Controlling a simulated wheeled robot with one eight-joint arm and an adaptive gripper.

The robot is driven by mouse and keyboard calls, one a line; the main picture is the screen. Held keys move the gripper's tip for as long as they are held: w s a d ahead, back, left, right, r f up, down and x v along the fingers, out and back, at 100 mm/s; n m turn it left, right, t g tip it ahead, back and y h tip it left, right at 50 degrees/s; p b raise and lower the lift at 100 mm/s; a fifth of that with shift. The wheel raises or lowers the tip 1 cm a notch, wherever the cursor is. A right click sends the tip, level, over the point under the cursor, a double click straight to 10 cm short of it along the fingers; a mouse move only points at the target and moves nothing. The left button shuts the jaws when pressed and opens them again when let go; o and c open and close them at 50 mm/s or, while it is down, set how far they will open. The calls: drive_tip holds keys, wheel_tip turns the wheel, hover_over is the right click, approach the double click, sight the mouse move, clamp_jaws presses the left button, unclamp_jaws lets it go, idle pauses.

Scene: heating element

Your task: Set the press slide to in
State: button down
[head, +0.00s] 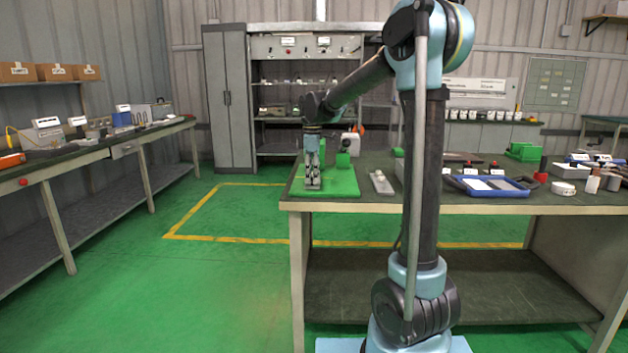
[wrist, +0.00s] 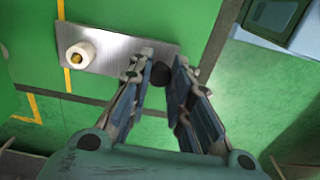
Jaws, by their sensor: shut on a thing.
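My gripper (head: 312,186) points down over the green mat at the left end of the workbench. A grey metal plate (wrist: 112,48) with a pale round knob (wrist: 80,54) reaches the left finger. I cannot tell how far in the slide stands.
The green mat (head: 342,184) carries a green block (head: 343,160) behind my gripper. A grey strip with a pale piece (head: 381,183) lies to the right on the workbench. A blue tray (head: 490,186) is farther right. Open floor lies to the left.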

drive_tip(key=w, duration=0.7)
drive_tip(key=shift+w+d, duration=0.1)
drive_tip(key=shift+w, duration=0.3)
drive_tip(key=shift+r, duration=0.1)
drive_tip(key=c, duration=1.5)
unclamp_jaws()
drive_tip(key=shift+w, duration=0.1)
drive_tip(key=shift+o, duration=0.2)
wheel_tip(320, 180, up, 12)
